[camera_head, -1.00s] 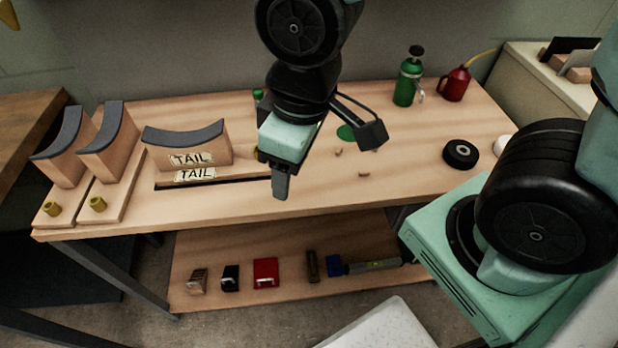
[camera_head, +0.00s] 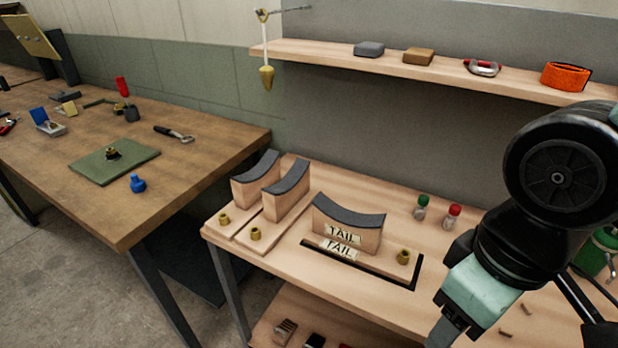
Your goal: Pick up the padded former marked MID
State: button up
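Three wooden formers with dark grey curved pads on top stand on the light wooden bench. The right one, the TAIL former (camera_head: 370,240), bears a TAIL label, with a second TAIL label on the base in front of it. The left former (camera_head: 243,193) and the middle former (camera_head: 277,207) stand close together, turned side-on. I see no marking on either, so I cannot tell which is MID. My gripper (camera_head: 440,335) is at the lower right, pointing down, apart from the formers. Its fingertips are partly cut off by the frame edge and its opening is unclear.
Brass knobs (camera_head: 255,234) stand on the bases before the formers. Green-capped (camera_head: 421,206) and red-capped (camera_head: 453,215) bottles stand behind, to the right. A brown workbench (camera_head: 215,160) with tools is at left. A wall shelf (camera_head: 320,55) and a hanging plumb bob (camera_head: 266,77) are above.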

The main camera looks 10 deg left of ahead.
aim_at(285, 202)
jog(key=i+j, duration=0.15)
jog(key=j, duration=0.25)
jog(key=i+j, duration=0.1)
jog(key=j, duration=0.35)
jog(key=i+j, duration=0.15)
jog(key=j, duration=0.25)
jog(key=i+j, duration=0.15)
jog(key=j, duration=0.3)
